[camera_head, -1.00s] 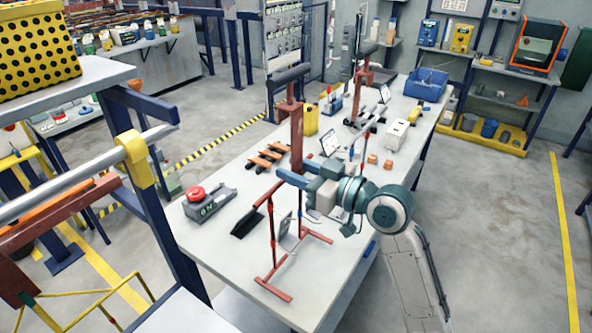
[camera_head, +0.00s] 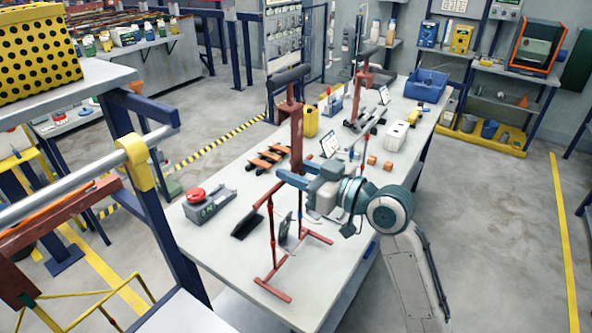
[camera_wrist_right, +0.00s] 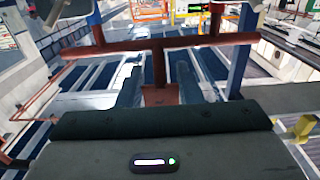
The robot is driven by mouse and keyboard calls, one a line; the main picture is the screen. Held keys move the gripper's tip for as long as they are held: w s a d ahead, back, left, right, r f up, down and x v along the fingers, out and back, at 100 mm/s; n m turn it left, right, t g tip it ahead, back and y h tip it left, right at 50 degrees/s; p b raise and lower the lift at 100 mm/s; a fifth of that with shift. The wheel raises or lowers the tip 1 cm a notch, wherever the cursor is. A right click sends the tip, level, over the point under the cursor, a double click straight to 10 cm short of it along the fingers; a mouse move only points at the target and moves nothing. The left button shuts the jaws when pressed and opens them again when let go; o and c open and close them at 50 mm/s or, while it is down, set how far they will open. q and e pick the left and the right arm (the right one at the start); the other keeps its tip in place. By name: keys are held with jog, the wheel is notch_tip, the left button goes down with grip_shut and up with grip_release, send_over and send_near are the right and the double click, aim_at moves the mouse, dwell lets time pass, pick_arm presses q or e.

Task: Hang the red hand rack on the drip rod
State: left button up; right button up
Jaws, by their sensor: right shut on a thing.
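The red hand rack (camera_head: 260,204) shows as a red bar with thin red uprights and dark flat pieces hanging near the table's near end. In the right wrist view, a red crossbar with a centre stem (camera_wrist_right: 158,68) runs between my fingers. My right gripper (camera_head: 290,179) is shut on the red rack; the contact itself is partly hidden by the gripper body. A silver rod (camera_head: 70,183), which looks like the drip rod, lies in a yellow holder (camera_head: 138,162) at the left, apart from the rack. My left gripper is not in view.
A tall red post with a black roller (camera_head: 296,125) stands behind my gripper. A grey box with a red button (camera_head: 207,207) sits at left.

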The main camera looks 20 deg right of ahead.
aim_at(298, 158)
jog(key=shift+r+p, duration=1.05)
jog(key=shift+r, duration=0.5)
